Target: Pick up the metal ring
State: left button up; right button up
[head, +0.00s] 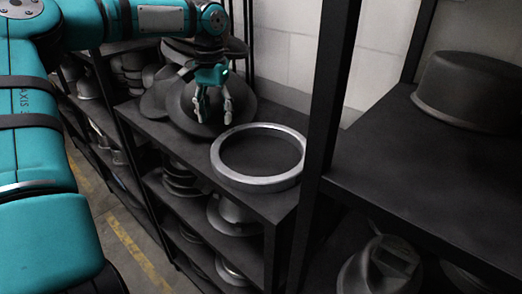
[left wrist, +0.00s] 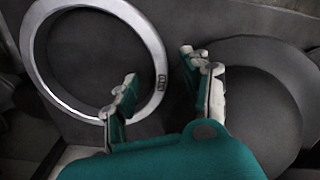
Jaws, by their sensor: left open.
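The metal ring (head: 226,176) is a shiny silver band lying flat on the dark top shelf (head: 160,128). In the left wrist view the ring (left wrist: 152,40) shows at the upper left, with a small dark marking on its right side. My left gripper (head: 213,118) is open and empty, above and behind the ring at its upper left in the head view. In the left wrist view its fingers (left wrist: 160,70) are spread beside the ring's right side, one finger overlapping the rim in the picture. I cannot tell any contact. My right gripper is not in view.
A dark hat-shaped form (head: 183,100) stands behind my left gripper. A black shelf post (head: 330,85) rises just right of the ring. A shelf at the right holds a dark round form (head: 470,90). Lower shelves hold several hat forms.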

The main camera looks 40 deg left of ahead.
aim_at(220, 139)
pick_arm(q)
notch_tip(220, 139, down, 3)
jog(key=shift+w+d, duration=0.1)
jog(key=shift+w, duration=0.05)
notch_tip(220, 139, down, 5)
jog(key=p, duration=0.2)
jog(key=shift+r+p, duration=0.1)
jog(key=shift+p, duration=0.2)
jog(key=shift+f, duration=0.25)
grip_shut()
jog(key=shift+r, duration=0.1)
